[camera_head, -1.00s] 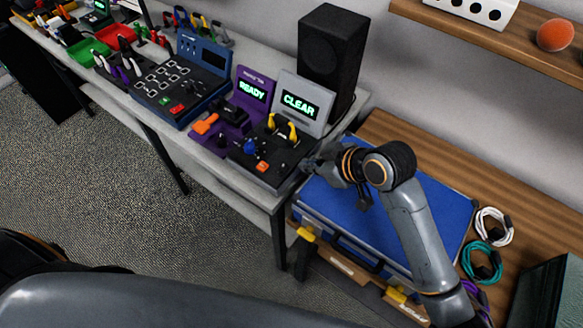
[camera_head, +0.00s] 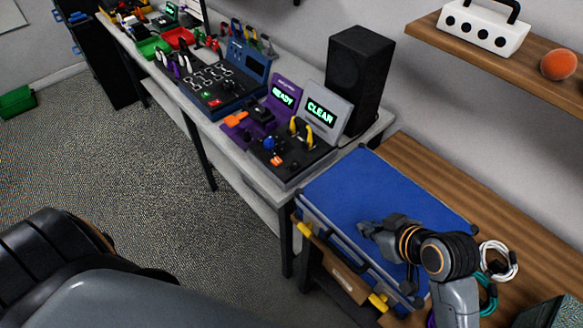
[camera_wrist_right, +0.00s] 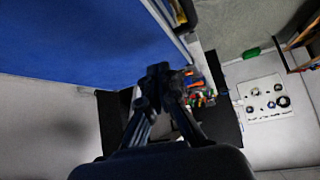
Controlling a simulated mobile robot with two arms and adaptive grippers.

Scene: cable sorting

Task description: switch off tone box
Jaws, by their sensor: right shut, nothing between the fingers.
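A black console with a grey upright panel (camera_head: 325,103) sits at the near end of the bench, and its screen reads CLEAR in green. It has a blue knob (camera_head: 269,143), an orange switch (camera_head: 277,159) and yellow plugs or clips; the switch position is too small to tell. Beside it is a purple unit (camera_head: 283,88) reading READY. I cannot tell by label which is the tone box. My right gripper (camera_head: 367,229) is shut and empty above the blue case, apart from both units. Its fingers also show in the wrist view (camera_wrist_right: 163,78). My left gripper is out of view.
The blue case (camera_head: 340,190) lies on the wooden table between my right gripper and the bench. A black speaker (camera_head: 358,72) stands behind the console. Coiled white (camera_head: 499,262) and teal cables lie at right. A shelf (camera_head: 490,58) hangs above.

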